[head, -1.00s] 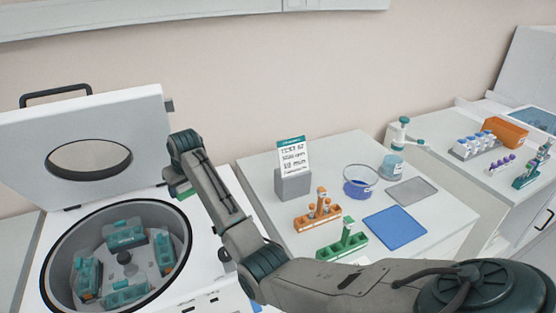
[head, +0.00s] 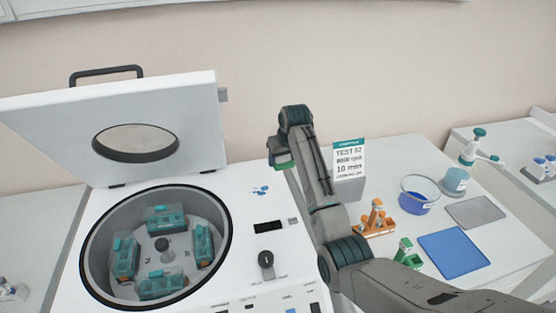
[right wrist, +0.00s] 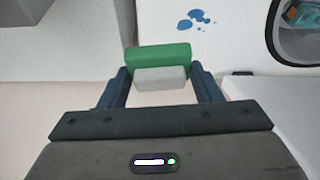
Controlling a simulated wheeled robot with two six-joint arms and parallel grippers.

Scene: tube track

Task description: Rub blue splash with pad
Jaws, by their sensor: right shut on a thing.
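The blue splash (head: 261,190) is a few small blue spots on the white top of the centrifuge, right of its round bowl. It also shows in the right wrist view (right wrist: 194,19), ahead of the gripper and apart from it. The pad, green with a pale grey-white layer, shows in the right wrist view (right wrist: 158,58). My right gripper (right wrist: 160,82) is shut on the pad and holds it above the centrifuge. In the head view the pad's green edge (head: 284,162) shows under the right gripper (head: 282,150), up and right of the splash. My left gripper is not in view.
The centrifuge's lid (head: 120,130) stands open behind its bowl, where several teal tube holders sit in the rotor (head: 162,245). A knob (head: 266,260) is on the front panel. To the right are a label stand, racks, a blue bowl (head: 418,200) and a blue mat (head: 453,252).

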